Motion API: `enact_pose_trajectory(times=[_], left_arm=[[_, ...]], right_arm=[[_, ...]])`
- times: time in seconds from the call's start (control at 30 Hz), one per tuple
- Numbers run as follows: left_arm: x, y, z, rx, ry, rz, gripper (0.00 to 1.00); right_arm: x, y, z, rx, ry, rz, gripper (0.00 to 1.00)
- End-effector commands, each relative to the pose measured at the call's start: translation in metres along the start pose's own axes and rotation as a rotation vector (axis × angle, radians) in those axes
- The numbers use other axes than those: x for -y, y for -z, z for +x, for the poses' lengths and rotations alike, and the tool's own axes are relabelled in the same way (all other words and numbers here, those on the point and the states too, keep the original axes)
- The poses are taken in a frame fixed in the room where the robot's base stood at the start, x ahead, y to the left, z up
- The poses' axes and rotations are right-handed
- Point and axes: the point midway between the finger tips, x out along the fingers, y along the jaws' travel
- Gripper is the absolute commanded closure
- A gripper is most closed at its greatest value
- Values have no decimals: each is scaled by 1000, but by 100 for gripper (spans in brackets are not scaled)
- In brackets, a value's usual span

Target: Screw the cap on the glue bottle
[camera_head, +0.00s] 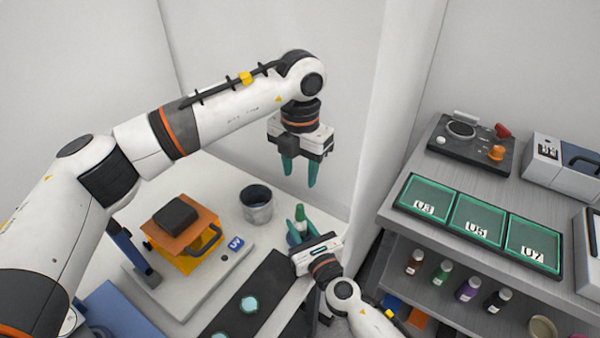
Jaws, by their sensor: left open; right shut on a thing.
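My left gripper (300,174) points down with its two teal fingers apart and nothing between them. It hangs above and slightly left of my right gripper (297,224), with a clear gap between them. My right gripper is shut on a small bottle with a green upper part (301,213), which looks like the glue bottle and stands roughly upright. The teal fingers and gripper body hide much of it. I cannot tell whether the green top is a cap or part of the bottle. No separate loose cap can be made out.
An orange and yellow UV fixture (180,238) sits on a pale base farther left. A dark mat (225,316) with round pieces lies in front. At right, a grey shelf (400,222) holds green trays, instruments and several small bottles.

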Motion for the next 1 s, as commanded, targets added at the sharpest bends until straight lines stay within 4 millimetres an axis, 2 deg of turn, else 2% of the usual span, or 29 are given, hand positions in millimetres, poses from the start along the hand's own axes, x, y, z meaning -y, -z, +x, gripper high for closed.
enact_pose_trajectory(times=[0.1, 0.13, 0.27, 0.53, 0.67, 0.77, 1.0], left_arm=[[0, 0, 0, 0, 0, 0, 56], [0, 0, 0, 0, 0, 0, 56], [0, 0, 0, 0, 0, 0, 56], [0, 0, 1, 0, 0, 0, 56], [0, 0, 0, 0, 0, 0, 56], [0, 0, 0, 0, 0, 0, 56], [0, 0, 7, 0, 0, 0, 56]], right_arm=[[0, 0, 0, 0, 0, 0, 100], [0, 0, 0, 0, 0, 0, 67], [0, 0, 0, 0, 0, 0, 46], [0, 0, -1, 0, 0, 0, 46], [0, -1, -10, 1, 0, 0, 46], [0, -1, -26, 2, 0, -1, 46], [0, -3, -78, 3, 0, 0, 46]])
